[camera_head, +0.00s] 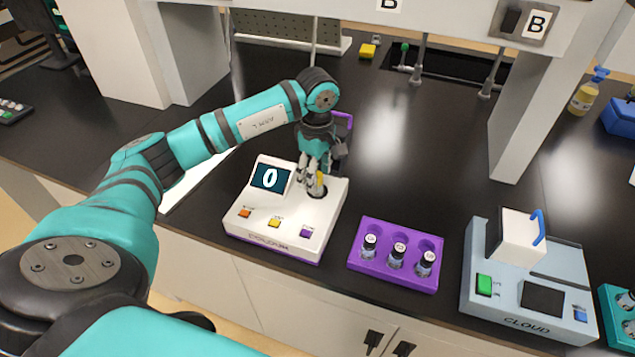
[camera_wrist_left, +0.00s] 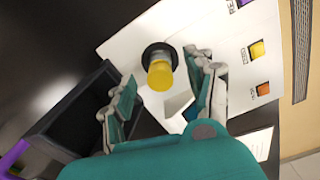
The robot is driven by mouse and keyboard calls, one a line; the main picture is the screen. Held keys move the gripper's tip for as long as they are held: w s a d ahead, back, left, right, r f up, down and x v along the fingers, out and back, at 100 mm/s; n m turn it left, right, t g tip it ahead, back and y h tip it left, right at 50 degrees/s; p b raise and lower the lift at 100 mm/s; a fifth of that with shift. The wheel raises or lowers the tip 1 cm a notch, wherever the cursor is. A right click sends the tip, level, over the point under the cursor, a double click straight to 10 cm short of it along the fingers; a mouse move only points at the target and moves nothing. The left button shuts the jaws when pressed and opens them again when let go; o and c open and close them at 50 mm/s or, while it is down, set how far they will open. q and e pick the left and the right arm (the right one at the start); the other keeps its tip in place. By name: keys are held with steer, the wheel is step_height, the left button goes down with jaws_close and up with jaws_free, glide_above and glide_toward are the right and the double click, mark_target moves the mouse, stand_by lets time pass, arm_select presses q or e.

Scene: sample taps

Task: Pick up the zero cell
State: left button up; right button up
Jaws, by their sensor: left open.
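The zero cell, a small vial with a yellow top (camera_wrist_left: 159,74), stands in the round dark well of a white instrument (camera_head: 283,222). In the head view its yellow (camera_head: 320,180) shows partly behind my fingers. My left gripper (camera_head: 312,181) points down over the well. Its jaws are open, and in the left wrist view the fingers (camera_wrist_left: 160,80) lie on either side of the cell, with gaps visible. Whether they are level with its top I cannot tell. The instrument's screen (camera_head: 271,178) reads 0. My right gripper is not in view.
A purple rack (camera_head: 368,264) with several vials stands right of the instrument. A grey device labelled CLOUD (camera_head: 525,312) stands farther right. Orange, yellow and purple buttons line the instrument's front. A shelf post (camera_head: 535,110) rises behind. Dark counter between is clear.

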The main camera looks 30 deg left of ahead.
arm_select(q)
steer(key=shift+f, duration=0.85)
steer(key=c, duration=1.1)
steer(key=shift+o, duration=0.2)
